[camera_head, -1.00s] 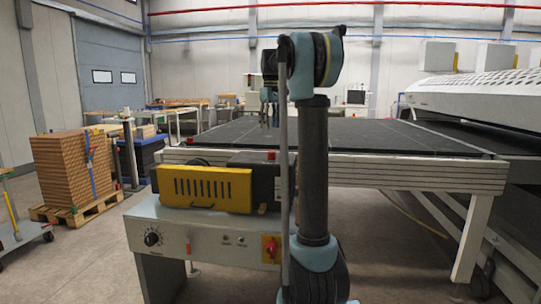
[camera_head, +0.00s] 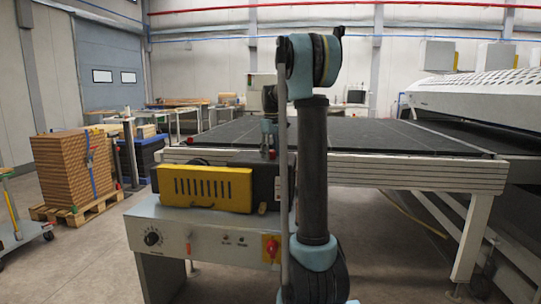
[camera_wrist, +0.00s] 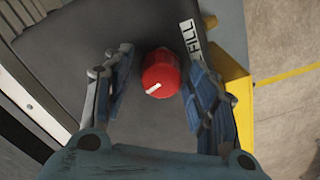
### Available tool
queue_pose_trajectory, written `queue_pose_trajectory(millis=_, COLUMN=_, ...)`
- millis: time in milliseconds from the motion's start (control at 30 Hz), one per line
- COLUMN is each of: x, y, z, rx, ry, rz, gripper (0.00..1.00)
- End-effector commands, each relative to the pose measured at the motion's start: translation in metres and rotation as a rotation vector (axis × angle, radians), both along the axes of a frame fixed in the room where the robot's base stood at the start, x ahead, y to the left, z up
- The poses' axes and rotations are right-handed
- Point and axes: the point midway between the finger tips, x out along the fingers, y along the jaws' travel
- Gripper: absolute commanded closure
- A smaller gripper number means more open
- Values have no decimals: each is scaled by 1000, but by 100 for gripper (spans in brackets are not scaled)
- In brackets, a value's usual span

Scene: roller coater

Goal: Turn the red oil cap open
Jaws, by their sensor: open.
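The red oil cap (camera_wrist: 160,73) sits on a dark grey housing (camera_wrist: 85,50) and carries a short white mark on its top. In the wrist view my gripper (camera_wrist: 160,88) is open, with one finger on each side of the cap. A gap shows on both sides, narrower on the right. In the head view the cap (camera_head: 272,154) is a small red spot just below my gripper (camera_head: 270,140), partly hidden by my arm. A white "FILL" label (camera_wrist: 188,40) lies beside the cap.
A control panel with a black dial (camera_head: 152,239) and red-yellow switch (camera_head: 270,248) is below. The large dark conveyor table (camera_head: 400,137) stands behind.

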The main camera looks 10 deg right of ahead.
Motion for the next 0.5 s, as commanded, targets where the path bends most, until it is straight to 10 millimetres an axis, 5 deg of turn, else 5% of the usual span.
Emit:
queue_pose_trajectory(millis=233, x=0, y=0, z=-1, rx=0, ry=0, rz=0, gripper=48)
queue_pose_trajectory(millis=433, x=0, y=0, z=0, rx=0, ry=0, rz=0, gripper=92)
queue_pose_trajectory(millis=500, x=0, y=0, z=0, rx=0, ry=0, rz=0, gripper=92)
